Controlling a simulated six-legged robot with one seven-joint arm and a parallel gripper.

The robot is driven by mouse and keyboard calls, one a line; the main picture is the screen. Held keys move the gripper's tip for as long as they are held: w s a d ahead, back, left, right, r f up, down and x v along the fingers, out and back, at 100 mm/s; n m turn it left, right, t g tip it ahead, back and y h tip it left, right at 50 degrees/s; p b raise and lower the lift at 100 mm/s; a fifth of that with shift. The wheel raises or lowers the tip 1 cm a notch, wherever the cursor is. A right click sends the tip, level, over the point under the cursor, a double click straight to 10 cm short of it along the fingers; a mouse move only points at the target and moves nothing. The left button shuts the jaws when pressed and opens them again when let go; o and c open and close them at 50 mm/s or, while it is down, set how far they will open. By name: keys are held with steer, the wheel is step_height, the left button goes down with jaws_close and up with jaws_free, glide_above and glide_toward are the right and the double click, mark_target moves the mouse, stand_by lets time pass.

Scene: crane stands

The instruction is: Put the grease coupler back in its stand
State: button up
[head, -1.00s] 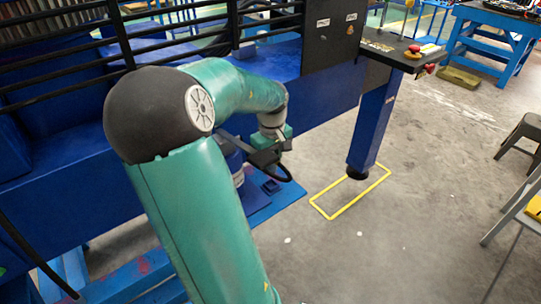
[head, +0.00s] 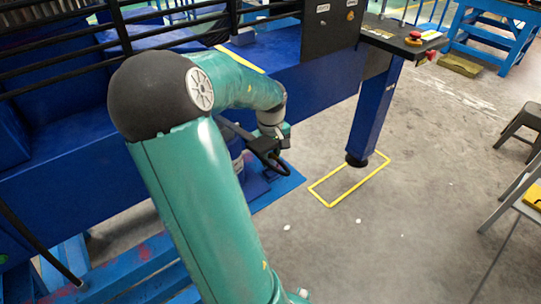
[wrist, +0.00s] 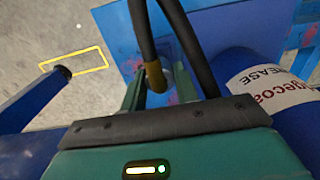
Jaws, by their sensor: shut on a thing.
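In the wrist view my gripper (wrist: 157,92) is shut on the grease coupler (wrist: 156,77), whose brass-coloured collar shows between the green fingers at the end of a black hose. The coupler's lower end is mostly hidden. In the head view my gripper (head: 272,143) hangs beside the blue grease drum (head: 236,165), with the black hose looping next to it. The labelled drum is close on the right in the wrist view (wrist: 295,140). A blue base plate (wrist: 112,28) lies below the gripper. I cannot make out the coupler's stand clearly.
A long blue beam (head: 60,180) with black rails runs behind my arm. A blue support leg (head: 371,115) stands on the right, beside a yellow floor outline (head: 345,187). Stools are at the far right edge.

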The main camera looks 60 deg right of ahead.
steer(key=shift+f, duration=0.15)
steer(key=shift+f, duration=1.1)
steer(key=o, duration=1.1)
steer(key=shift+r, duration=2.5)
